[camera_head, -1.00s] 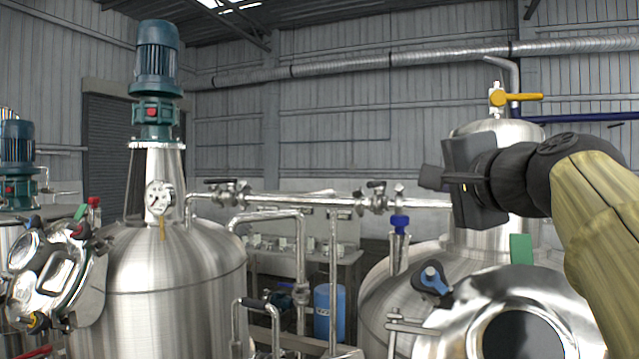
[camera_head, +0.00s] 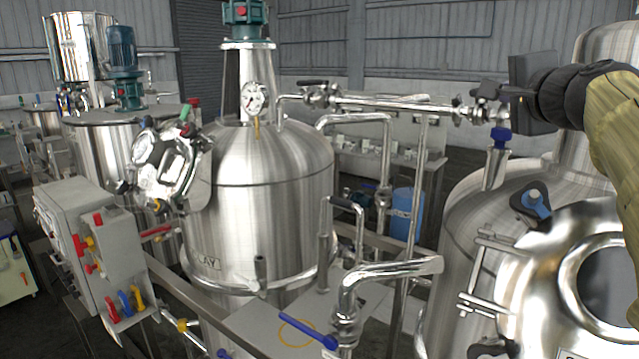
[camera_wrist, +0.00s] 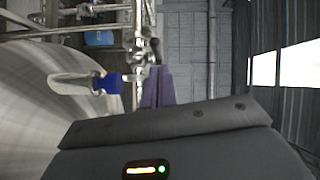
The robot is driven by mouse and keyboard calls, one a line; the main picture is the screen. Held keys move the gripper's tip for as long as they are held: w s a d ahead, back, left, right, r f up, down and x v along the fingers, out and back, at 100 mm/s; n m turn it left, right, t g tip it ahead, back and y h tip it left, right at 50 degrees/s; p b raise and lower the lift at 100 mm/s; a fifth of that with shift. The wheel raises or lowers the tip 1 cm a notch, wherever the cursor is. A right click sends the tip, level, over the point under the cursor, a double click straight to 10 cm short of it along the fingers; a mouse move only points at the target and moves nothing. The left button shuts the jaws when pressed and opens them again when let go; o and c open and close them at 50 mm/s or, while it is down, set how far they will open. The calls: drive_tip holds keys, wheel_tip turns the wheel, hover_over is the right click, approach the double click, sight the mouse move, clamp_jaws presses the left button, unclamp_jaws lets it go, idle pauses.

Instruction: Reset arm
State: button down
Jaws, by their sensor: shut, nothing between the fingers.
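My gripper (camera_head: 484,92) is at the upper right of the head view, at the end of my arm in its tan sleeve. Its dark fingers point left, in front of the right end of a horizontal steel pipe in the picture; I cannot tell the gap in depth.
A steel tank (camera_head: 262,190) with a gauge (camera_head: 254,98) stands at the centre. Another tank with an open round hatch (camera_head: 600,280) is below my arm. A control box (camera_head: 85,240) with coloured levers is at left. A blue-handled valve (camera_head: 308,330) is in front.

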drive_tip(key=w, duration=0.3)
drive_tip(key=shift+w+p, duration=0.2)
drive_tip(key=shift+p, duration=0.2)
drive_tip(key=shift+a+f, duration=0.1)
